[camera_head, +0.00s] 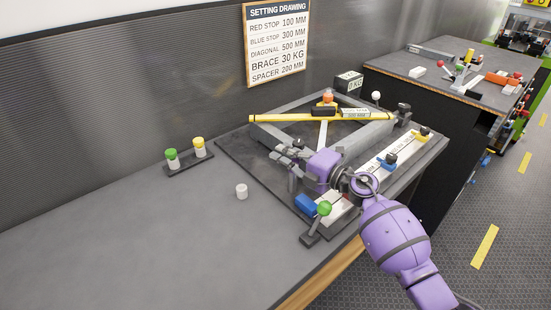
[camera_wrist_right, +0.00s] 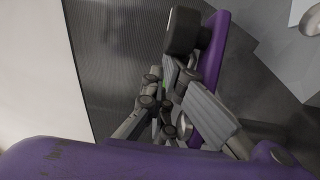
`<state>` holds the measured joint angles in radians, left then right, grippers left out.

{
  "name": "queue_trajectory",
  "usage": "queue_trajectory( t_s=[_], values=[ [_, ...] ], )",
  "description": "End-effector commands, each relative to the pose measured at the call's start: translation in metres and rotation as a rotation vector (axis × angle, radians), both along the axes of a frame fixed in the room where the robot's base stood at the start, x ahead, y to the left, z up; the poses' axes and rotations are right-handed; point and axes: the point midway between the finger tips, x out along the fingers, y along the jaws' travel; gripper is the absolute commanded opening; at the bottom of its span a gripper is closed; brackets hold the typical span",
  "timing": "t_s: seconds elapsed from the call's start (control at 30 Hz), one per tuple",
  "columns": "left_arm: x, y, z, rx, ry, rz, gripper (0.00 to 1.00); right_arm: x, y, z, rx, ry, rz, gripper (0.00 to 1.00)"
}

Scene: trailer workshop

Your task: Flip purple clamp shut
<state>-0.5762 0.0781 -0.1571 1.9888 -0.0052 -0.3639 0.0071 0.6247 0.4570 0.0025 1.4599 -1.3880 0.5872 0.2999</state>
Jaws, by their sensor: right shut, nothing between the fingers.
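My right gripper (camera_head: 283,160) reaches in over the near left part of the frame fixture, its fingers shut and empty. In the right wrist view its fingers (camera_wrist_right: 166,112) come together at mid-picture. A purple bar with a black block at its upper end, which looks like the purple clamp (camera_wrist_right: 216,55), runs past the right finger there. I cannot tell whether the finger touches it or how far it is swung. In the head view I cannot make the clamp out; my right gripper and wrist cover that area. My left gripper is not in view.
A grey frame (camera_head: 268,134) lies on a dark plate, with a yellow bar (camera_head: 280,118) across its far side. A green-knobbed lever (camera_head: 323,208) and a blue block (camera_head: 305,205) sit near my forearm.

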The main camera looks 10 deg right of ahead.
Motion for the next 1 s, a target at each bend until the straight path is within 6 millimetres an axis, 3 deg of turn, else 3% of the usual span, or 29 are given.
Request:
queue_trajectory(
  t_s=[0.03, 0.43, 0.8, 1.0],
  values=[
    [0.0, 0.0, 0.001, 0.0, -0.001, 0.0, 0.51, 0.008, -0.011, 0.011, 0.0, -0.018, -0.03, 0.0],
    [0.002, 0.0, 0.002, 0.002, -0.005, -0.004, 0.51, 0.0, -0.017, 0.01, -0.002, -0.018, -0.029, 0.0],
    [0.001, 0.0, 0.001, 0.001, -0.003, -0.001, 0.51, -0.064, -0.059, 0.005, -0.006, -0.008, -0.017, 0.0],
    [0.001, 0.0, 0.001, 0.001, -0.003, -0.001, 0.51, -0.089, -0.073, 0.005, -0.006, -0.007, -0.009, 0.0]
  ],
)
